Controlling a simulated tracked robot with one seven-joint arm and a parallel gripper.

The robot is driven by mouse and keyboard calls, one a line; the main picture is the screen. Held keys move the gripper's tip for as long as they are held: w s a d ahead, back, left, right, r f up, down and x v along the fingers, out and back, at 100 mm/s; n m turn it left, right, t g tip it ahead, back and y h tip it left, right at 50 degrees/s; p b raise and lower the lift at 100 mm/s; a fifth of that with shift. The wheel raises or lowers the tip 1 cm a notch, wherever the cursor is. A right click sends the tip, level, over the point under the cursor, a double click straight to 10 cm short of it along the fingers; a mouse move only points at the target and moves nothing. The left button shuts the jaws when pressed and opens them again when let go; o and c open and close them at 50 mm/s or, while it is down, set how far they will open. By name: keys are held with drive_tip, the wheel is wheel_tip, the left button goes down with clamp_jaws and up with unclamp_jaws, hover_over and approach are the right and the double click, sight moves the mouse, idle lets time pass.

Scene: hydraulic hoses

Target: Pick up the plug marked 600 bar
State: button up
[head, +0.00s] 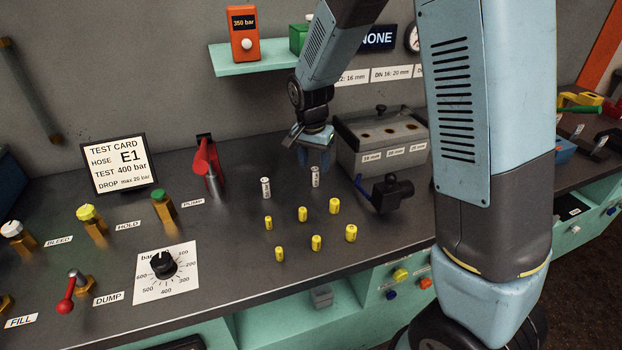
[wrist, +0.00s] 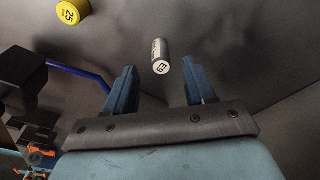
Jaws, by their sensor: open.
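My gripper (head: 316,158) hangs open above the bench, with its blue fingers pointing down. Just below it stands a small silver cylinder (head: 315,176) with dark lettering. In the wrist view this silver cylinder (wrist: 160,57) lies between the lines of the open fingers (wrist: 158,78), apart from both; its end mark looks like "E9". A second silver cylinder (head: 266,188) stands to the left. Several yellow plugs, one at the right (head: 351,233), stand nearer the front. A yellow one (wrist: 68,13) in the wrist view reads "25". I cannot read "600 bar" on any plug.
A grey block with holes (head: 382,140) and a black clamp with a blue arm (head: 390,192) stand right of the gripper. A red-handled lever (head: 207,165), test card (head: 118,164) and dial (head: 164,265) are left. Bare bench lies around the plugs.

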sight(315, 169)
drive_tip(key=shift+w+d+f, duration=0.1)
drive_tip(key=shift+w+f, duration=0.1)
drive_tip(key=shift+f, duration=1.7)
clamp_jaws()
